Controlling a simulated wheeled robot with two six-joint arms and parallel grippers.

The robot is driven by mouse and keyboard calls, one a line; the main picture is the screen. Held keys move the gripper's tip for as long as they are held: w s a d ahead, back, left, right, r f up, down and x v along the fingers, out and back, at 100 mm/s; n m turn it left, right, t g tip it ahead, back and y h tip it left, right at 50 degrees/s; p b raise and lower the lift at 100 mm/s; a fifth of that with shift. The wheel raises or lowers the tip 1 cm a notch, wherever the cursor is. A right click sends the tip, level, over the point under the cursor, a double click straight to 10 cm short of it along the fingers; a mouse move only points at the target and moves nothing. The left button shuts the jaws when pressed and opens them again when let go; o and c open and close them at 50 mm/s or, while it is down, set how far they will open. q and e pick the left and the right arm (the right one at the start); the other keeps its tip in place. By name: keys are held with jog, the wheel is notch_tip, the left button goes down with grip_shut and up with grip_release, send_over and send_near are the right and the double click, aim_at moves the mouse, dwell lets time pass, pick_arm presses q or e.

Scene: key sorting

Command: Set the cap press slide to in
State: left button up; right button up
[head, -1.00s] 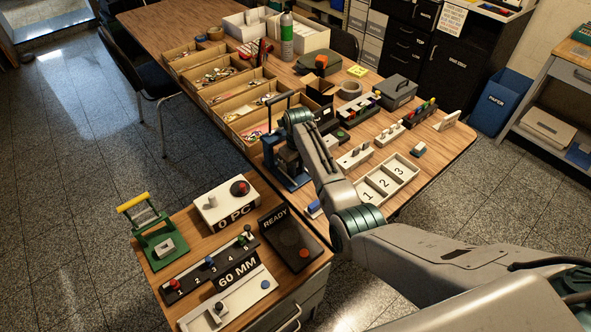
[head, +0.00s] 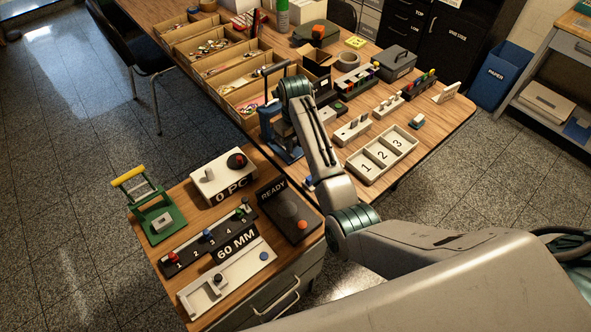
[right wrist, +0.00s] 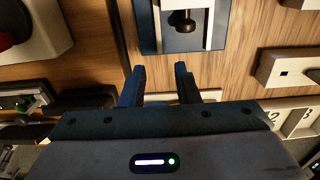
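A blue press (head: 283,143) with a dark lever handle stands at the near left corner of the large table; I take it for the cap press. In the right wrist view its blue base (right wrist: 146,38) lies at the top, with a light slide frame (right wrist: 215,20) and a dark round knob (right wrist: 184,21). How far in the slide sits I cannot tell. My right gripper (right wrist: 157,70) has its fingers apart and empty, just below the knob in that view. In the head view my own wrist hides it above the press. My left gripper is out of view.
A small cabinet top holds a green press (head: 155,210) with yellow handle, a counter box (head: 215,180), a numbered slider (head: 195,246) and a READY panel (head: 290,215). A numbered tray (head: 365,181) and peg blocks stand right of my arm. Open boxes (head: 245,100) lie behind.

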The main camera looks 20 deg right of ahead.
jog(key=s+a, duration=0.1)
jog(key=s, duration=0.2)
jog(key=s+a, duration=0.1)
jog(key=s, duration=0.2)
jog(key=s+r, duration=0.1)
jog(key=s, duration=0.2)
jog(key=shift+s+a, duration=0.3)
jog(key=shift+a, duration=0.1)
jog(key=shift+s+a, duration=0.1)
jog(key=shift+s, duration=0.35)
